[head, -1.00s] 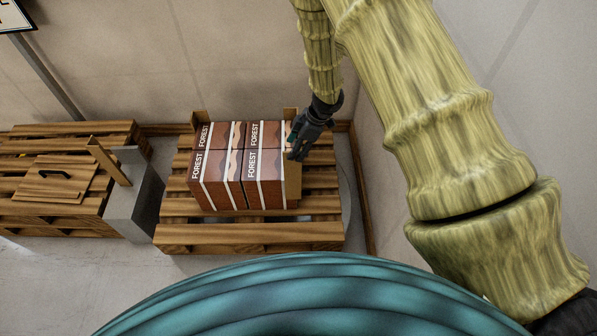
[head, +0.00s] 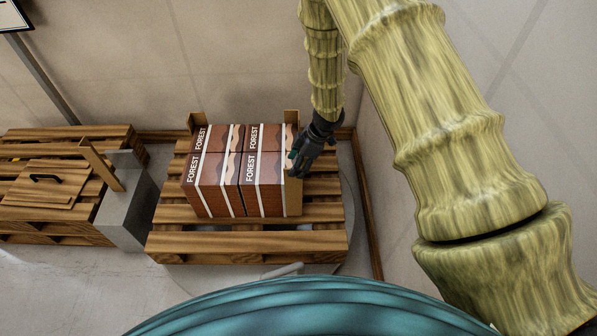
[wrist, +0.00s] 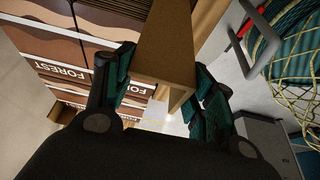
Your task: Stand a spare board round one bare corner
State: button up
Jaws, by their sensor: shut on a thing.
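A block of brown FOREST boxes (head: 232,172) stands on a wooden pallet (head: 250,242). Brown corner boards show at its back left (head: 198,120) and back right (head: 291,116). My gripper (head: 297,168) is at the right side of the boxes, shut on an upright brown board (head: 294,200) at their front right corner. In the wrist view the held board (wrist: 166,45) is between my fingers (wrist: 160,95), close beside the boxes (wrist: 80,60); whether it touches them I cannot tell. The front left corner shows no board. Another spare board (head: 100,164) leans up out of a grey holder (head: 128,215).
A second pallet (head: 60,228) at the left carries a wooden panel with a dark handle (head: 45,178). A wall runs behind both pallets. In the wrist view a grey bar and a dark teal, yellow-netted thing (wrist: 295,50) lie at the right.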

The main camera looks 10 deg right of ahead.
aim_at(293, 186)
jog(key=shift+f+b, duration=1.4)
jog(key=shift+f, duration=0.4)
jog(key=o, duration=1.3)
jog(key=shift+o, duration=0.2)
